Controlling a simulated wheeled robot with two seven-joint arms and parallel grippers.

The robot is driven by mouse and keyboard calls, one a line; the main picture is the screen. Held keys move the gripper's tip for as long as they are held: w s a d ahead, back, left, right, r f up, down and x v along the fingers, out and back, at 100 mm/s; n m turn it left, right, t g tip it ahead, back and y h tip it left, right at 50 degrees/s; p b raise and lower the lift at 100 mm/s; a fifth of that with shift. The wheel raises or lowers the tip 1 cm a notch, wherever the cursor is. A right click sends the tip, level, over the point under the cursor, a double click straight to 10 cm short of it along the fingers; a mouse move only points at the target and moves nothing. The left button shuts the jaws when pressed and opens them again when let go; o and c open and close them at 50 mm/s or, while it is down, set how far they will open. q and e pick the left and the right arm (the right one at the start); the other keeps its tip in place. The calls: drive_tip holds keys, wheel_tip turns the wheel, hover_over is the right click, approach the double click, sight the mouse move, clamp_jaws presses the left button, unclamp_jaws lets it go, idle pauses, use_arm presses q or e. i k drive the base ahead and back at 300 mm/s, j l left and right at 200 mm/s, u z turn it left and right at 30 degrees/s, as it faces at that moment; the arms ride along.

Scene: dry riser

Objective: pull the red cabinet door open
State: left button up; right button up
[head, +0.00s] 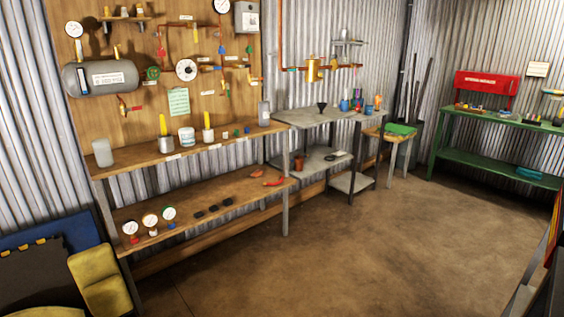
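No red cabinet door can be made out for certain. At the right edge a dark upright thing with a red and yellow strip (552,232) is cut off by the frame, and I cannot tell what it is. A red panel or box with a white label (487,88) stands at the back of the green bench, far right. I see no handle on it. Neither of my grippers is in view.
A two-level wooden bench (190,150) with gauges and jars runs along the left wall. A grey table (318,115), a stool (393,138) and a green bench (500,125) stand farther back. Yellow and dark objects (100,280) fill the lower left. The brown floor (370,245) is clear.

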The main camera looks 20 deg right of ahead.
sight(499, 83)
drive_tip(key=i+l+z, duration=0.25)
drive_tip(key=i+z, duration=0.65)
drive_tip(key=i, duration=0.15)
drive_tip(key=i+j+z, duration=0.2)
drive_tip(key=i+z, duration=0.25)
drive_tip(key=i+l+z, duration=0.25)
drive_tip(key=i, duration=0.8)
drive_tip(key=i+l+z, duration=0.15)
drive_tip(key=i+z, duration=0.15)
drive_tip(key=i, duration=0.75)
drive_tip(key=i+j+z, duration=0.25)
drive_tip(key=i, duration=0.8)
drive_tip(key=i+l+u, duration=0.1)
drive_tip(key=i, duration=0.4)
drive_tip(key=i+l+u, duration=0.15)
drive_tip(key=i, duration=0.35)
drive_tip(key=i+l+u, duration=0.1)
drive_tip(key=i, duration=0.4)
drive_tip(key=i+l+u, duration=0.15)
drive_tip(key=i+l, duration=0.2)
drive_tip(key=i, duration=0.1)
